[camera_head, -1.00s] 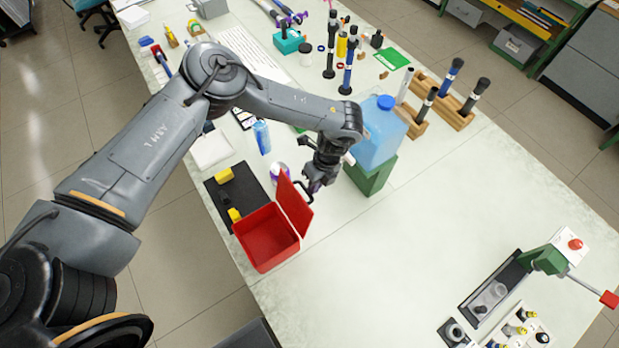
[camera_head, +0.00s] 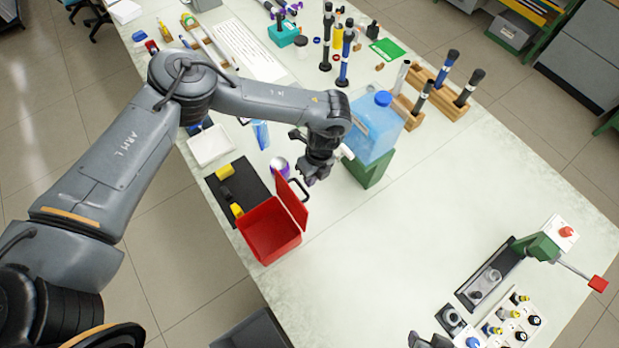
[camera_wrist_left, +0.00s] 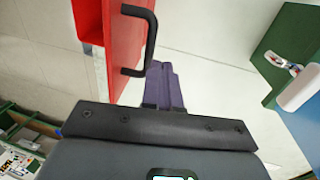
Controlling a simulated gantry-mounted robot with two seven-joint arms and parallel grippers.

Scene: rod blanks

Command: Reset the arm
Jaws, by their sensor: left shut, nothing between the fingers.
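My left gripper (camera_head: 311,179) hangs above the table, just right of the open lid of a red box (camera_head: 270,232). Its purple fingers (camera_wrist_left: 163,84) are together in the left wrist view, with nothing between them. The red lid (camera_head: 291,199) stands raised, with a black handle (camera_head: 299,189) on its outer side. In the left wrist view the handle (camera_wrist_left: 145,40) is close beside the fingertips; I cannot tell whether they touch.
A blue jug (camera_head: 372,130) on a green block (camera_head: 368,170) stands close right of my left gripper. A black mat (camera_head: 250,178) with yellow pieces lies left of it. Wooden rod holders (camera_head: 446,104) stand at the back right. The middle right of the table is clear.

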